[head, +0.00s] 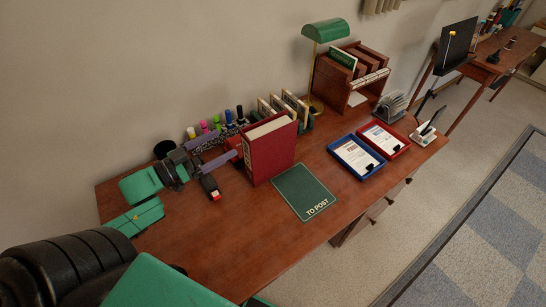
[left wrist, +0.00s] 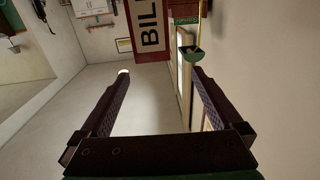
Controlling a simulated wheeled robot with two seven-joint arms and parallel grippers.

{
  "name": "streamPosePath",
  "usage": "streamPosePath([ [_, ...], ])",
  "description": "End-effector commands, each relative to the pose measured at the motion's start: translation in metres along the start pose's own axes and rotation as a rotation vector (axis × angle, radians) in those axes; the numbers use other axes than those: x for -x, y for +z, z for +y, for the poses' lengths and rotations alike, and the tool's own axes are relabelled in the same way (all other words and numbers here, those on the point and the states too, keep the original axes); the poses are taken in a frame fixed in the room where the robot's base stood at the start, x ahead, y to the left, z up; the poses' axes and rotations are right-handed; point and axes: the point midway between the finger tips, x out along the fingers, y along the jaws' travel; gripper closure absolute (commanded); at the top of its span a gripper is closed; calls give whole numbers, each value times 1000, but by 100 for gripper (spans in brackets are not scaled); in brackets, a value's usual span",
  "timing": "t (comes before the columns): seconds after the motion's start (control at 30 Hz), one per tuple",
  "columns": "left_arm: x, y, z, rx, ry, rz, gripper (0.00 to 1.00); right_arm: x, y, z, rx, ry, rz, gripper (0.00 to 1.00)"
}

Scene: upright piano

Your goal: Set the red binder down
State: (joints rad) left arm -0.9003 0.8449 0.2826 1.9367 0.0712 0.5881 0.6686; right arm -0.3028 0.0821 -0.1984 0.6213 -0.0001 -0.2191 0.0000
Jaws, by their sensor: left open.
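The red binder (head: 272,152) stands upright on the brown desk, just beside the left edge of the green TO POST mat (head: 305,192). Its spine, with the letters BILL, shows at the top of the left wrist view (left wrist: 150,28). My left gripper (head: 236,143) is open, to the left of the binder in the head view. In the left wrist view its two fingers (left wrist: 159,71) are spread with nothing between them, and the binder is beyond the tips. The binder's far side is hidden. My right gripper is not in view.
Pens and markers (head: 215,123) and several upright books (head: 283,106) stand behind the binder. A green lamp (head: 326,31), wooden shelf (head: 350,75), blue tray (head: 356,157) and red tray (head: 384,138) are farther right. The front of the desk (head: 245,240) is clear.

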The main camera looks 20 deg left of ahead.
Motion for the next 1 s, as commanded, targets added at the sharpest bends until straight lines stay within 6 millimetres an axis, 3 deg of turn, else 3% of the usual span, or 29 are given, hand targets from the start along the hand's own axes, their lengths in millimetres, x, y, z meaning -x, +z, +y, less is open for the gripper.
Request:
streamPosePath([
  [0.1, 13, 8, 8, 1, 30, -3, 0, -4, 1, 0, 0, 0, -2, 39],
  [0.17, 9, 7, 9, 0, 37, 0, 0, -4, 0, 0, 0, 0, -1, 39],
  [0.5, -66, 6, 11, -2, 36, 3, 0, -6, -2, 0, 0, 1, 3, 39],
  [1.0, -129, 8, 13, -1, 35, 1, 0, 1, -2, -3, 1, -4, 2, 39],
])
